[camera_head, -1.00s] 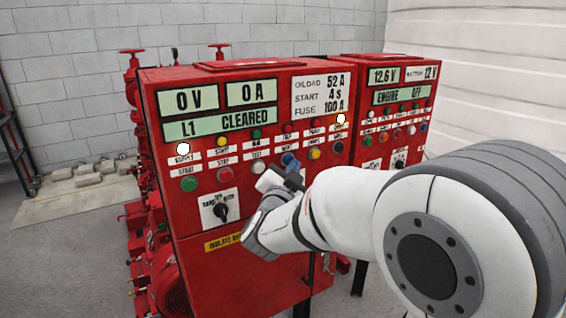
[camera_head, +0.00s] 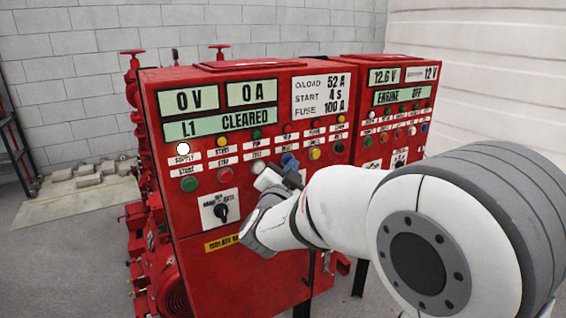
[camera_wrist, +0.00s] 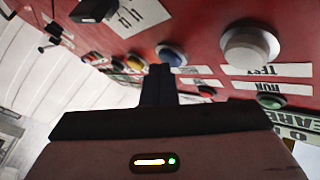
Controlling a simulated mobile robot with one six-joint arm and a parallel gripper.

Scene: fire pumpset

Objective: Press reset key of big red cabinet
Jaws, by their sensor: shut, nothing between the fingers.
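The big red cabinet (camera_head: 260,265) stands in the middle of the head view. Its display (camera_head: 222,124) reads L1 CLEARED. A blue button (camera_head: 288,160) sits in the lower button row; the label above it is too small to read surely. My gripper (camera_head: 292,178) is shut and empty, just below and in front of this button. In the wrist view the shut fingertips (camera_wrist: 160,72) point at the blue button (camera_wrist: 171,54). Whether they touch it cannot be told. My wrist hides part of the cabinet's lower right front.
A white button (camera_head: 259,167) is to the left of the blue one, and a yellow button (camera_head: 314,153) to its right. A rotary switch (camera_head: 220,210) sits lower left. A smaller red cabinet (camera_head: 395,100) stands at the right. A white lamp (camera_head: 183,148) is lit at far left.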

